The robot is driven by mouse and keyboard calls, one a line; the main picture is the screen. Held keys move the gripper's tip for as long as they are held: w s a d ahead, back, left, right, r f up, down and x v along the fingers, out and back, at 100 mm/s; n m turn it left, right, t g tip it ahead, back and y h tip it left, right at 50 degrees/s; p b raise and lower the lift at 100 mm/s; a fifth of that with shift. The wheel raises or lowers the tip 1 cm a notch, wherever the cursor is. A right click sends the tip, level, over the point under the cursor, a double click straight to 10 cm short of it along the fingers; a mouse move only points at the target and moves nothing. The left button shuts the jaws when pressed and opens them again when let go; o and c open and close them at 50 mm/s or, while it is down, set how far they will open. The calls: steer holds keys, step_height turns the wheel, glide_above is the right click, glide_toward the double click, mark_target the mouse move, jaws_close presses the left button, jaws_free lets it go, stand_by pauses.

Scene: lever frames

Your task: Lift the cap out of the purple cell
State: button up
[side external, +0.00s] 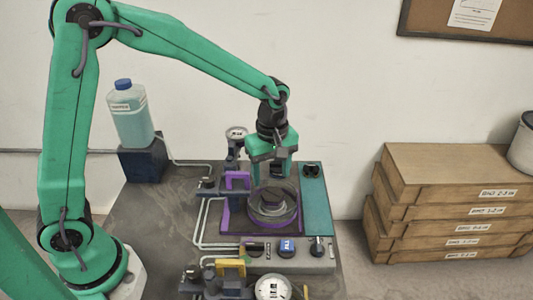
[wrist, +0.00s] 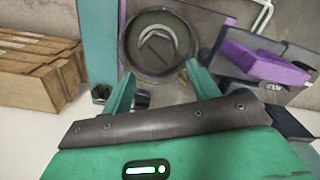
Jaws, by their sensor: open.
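The purple cell (side external: 226,222) has a purple-edged base and a round grey ring-shaped housing, seen below my gripper in the side view. The cap (side external: 271,199) appears as a dark round piece in that ring. In the wrist view the cap (wrist: 157,45) is a dark disc with a pale curved mark, beyond my fingertips. A purple lever handle (side external: 237,180) stands at the left of the cell; it also shows in the wrist view (wrist: 265,64). My gripper (side external: 271,172) is open, pointing down above the cap, apart from it. Its fingers (wrist: 160,80) hold nothing.
A teal panel (side external: 314,200) lies right of the cell. A bottle (side external: 130,118) stands back left. Stacked boxes (side external: 450,200) stand right. Bare bench (side external: 160,225) lies left.

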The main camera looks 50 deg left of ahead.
mark_target(273, 193)
steer(key=shift+f, duration=0.4)
steer(key=shift+f, duration=0.1)
steer(key=shift+w+d+f, duration=0.1)
steer(key=shift+d+f, duration=0.05)
steer(key=shift+f, duration=2.35)
steer(key=shift+c, duration=0.2)
steer(key=c, duration=0.9)
steer(key=shift+r, duration=0.1)
